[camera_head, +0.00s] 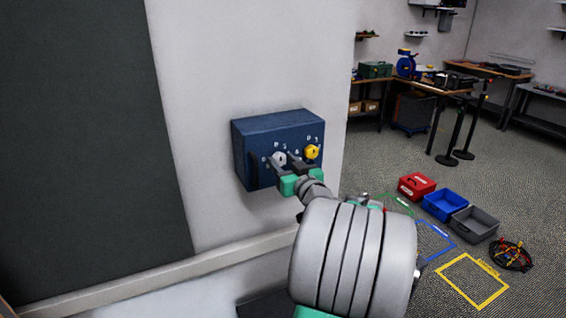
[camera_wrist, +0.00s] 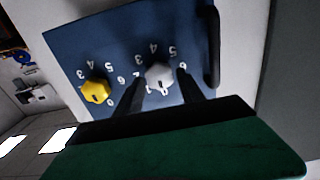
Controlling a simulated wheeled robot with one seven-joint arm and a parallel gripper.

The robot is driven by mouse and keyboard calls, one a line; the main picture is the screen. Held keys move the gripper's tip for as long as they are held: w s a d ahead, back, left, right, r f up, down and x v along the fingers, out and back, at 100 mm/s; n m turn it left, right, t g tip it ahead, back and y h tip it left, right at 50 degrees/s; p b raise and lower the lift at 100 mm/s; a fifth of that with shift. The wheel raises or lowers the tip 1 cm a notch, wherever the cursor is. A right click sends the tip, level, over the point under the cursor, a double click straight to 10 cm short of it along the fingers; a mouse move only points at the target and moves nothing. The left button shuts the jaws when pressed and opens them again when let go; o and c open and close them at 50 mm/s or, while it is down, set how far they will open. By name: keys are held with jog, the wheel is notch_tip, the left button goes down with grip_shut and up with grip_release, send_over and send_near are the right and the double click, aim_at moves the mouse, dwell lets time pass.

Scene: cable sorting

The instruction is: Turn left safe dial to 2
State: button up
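The blue safe box (camera_head: 250,150) is fixed on the white wall. Its left dial (camera_head: 279,158) is light grey, and its right dial (camera_head: 312,152) is yellow. My gripper (camera_head: 288,165) is at the left dial. In the wrist view the picture is turned, so the grey dial (camera_wrist: 158,76) is right of the yellow dial (camera_wrist: 96,92). My gripper's (camera_wrist: 161,76) dark fingers stand on either side of the grey dial, with small gaps visible. A dark mark on the grey dial is at its lower side, near small digits; its exact setting is hard to read.
A dark handle (camera_wrist: 212,45) stands out at the box's edge beside the grey dial. A rail (camera_head: 170,275) runs along the wall below. Red (camera_head: 416,186), blue (camera_head: 445,205) and grey (camera_head: 474,223) bins and a cable bundle (camera_head: 512,255) are on the floor at right.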

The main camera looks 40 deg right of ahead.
grip_shut()
jog(key=shift+m, duration=0.3)
jog(key=m+b, duration=0.2)
jog(key=m, duration=0.1)
jog(key=shift+f, duration=0.1)
jog(key=m, duration=0.5)
jog(key=shift+d, duration=0.1)
jog(key=m, duration=0.5)
jog(key=shift+p, duration=0.4)
jog(key=shift+m+p, duration=0.8)
jog(key=shift+m, duration=1.3)
jog(key=shift+f, duration=0.1)
